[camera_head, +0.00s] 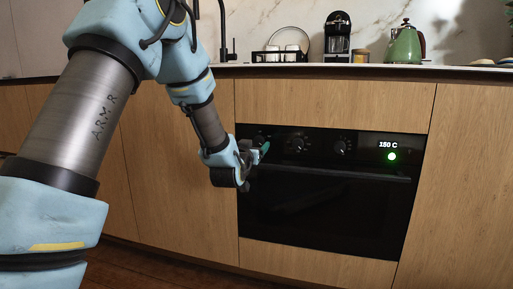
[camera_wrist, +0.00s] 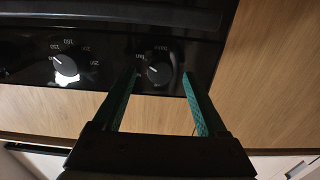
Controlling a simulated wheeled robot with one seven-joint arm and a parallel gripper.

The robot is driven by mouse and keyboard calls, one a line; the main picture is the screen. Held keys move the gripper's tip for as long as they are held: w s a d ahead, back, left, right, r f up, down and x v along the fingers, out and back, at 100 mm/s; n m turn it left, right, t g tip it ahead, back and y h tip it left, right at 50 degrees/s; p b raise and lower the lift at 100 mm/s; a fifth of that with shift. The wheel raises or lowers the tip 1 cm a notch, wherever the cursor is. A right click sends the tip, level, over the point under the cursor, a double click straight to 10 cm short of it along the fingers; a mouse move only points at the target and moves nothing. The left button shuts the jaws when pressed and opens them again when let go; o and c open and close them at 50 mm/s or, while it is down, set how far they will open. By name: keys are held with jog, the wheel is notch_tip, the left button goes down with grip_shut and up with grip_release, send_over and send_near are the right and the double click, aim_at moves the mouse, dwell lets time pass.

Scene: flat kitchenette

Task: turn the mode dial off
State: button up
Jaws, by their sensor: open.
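The mode dial (camera_wrist: 159,73) is a round black knob with a pale pointer mark, on the oven's black panel. In the wrist view it sits between my gripper's fingertips (camera_wrist: 162,76), with dark gaps on both sides. The pointer is tilted toward the upper left there; the small labels around it are too blurred to read surely. My gripper is open, with two teal fingers, and holds nothing. In the head view my gripper (camera_head: 262,152) is at the left end of the oven panel and hides the mode dial.
A temperature dial (camera_wrist: 66,72) with numbers sits beside the mode dial. Another knob (camera_head: 340,147) is farther right. The oven handle (camera_head: 335,172) runs below the knobs. Wooden cabinet fronts surround the oven (camera_head: 320,210).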

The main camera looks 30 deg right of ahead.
jog(key=shift+x, duration=0.95)
grip_shut()
